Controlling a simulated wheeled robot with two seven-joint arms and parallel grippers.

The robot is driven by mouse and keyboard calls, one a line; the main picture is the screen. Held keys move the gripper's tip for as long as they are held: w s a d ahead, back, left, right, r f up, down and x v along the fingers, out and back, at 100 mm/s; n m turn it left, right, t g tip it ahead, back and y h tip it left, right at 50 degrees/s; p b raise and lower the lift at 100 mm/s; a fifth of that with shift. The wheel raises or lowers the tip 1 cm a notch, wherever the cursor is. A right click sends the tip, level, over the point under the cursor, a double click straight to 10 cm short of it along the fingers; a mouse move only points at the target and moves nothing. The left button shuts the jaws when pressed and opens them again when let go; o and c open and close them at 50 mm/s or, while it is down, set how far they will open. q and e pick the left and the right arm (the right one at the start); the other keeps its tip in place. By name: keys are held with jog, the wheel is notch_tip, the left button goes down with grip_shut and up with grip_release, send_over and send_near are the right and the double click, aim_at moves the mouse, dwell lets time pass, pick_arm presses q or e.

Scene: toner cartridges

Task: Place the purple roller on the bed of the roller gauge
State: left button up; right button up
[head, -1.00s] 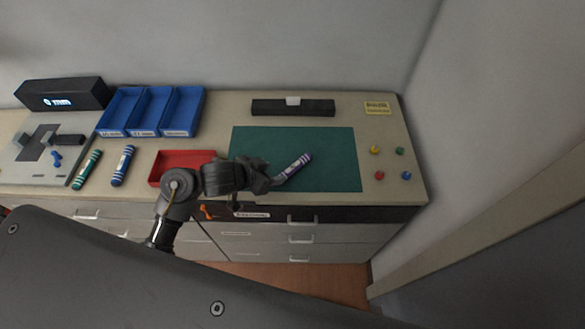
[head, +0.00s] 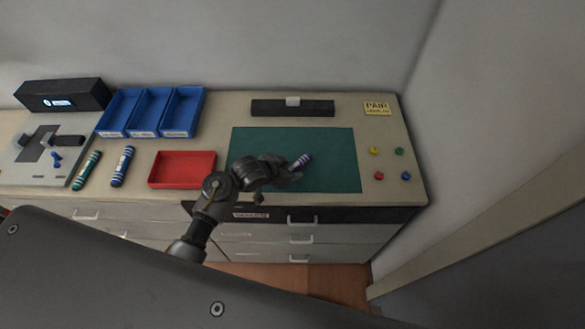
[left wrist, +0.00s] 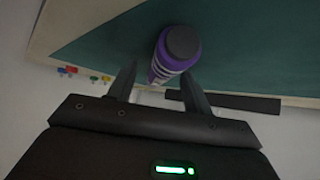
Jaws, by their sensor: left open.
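The purple roller (head: 302,161), with white bands and a dark end cap, lies slantwise on the green mat. My left gripper (head: 287,172) is open over its near end and hides part of it. In the left wrist view the roller (left wrist: 178,52) shows its dark cap toward the camera, and its banded part lies between the open fingers (left wrist: 158,85); contact cannot be told. A grey plate with a dark bed (head: 37,146), a black block and a blue lever, at the far left, looks like the roller gauge. My right gripper is not in view.
The green mat (head: 335,178) is otherwise clear. A red tray (head: 183,169), teal roller (head: 86,170) and blue roller (head: 122,166) lie between the mat and gauge. Blue bins (head: 147,110) and a display box (head: 63,97) stand behind. Several coloured pegs (head: 375,151) are at right.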

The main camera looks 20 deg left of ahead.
pick_arm(q)
grip_shut()
dwell(0.3)
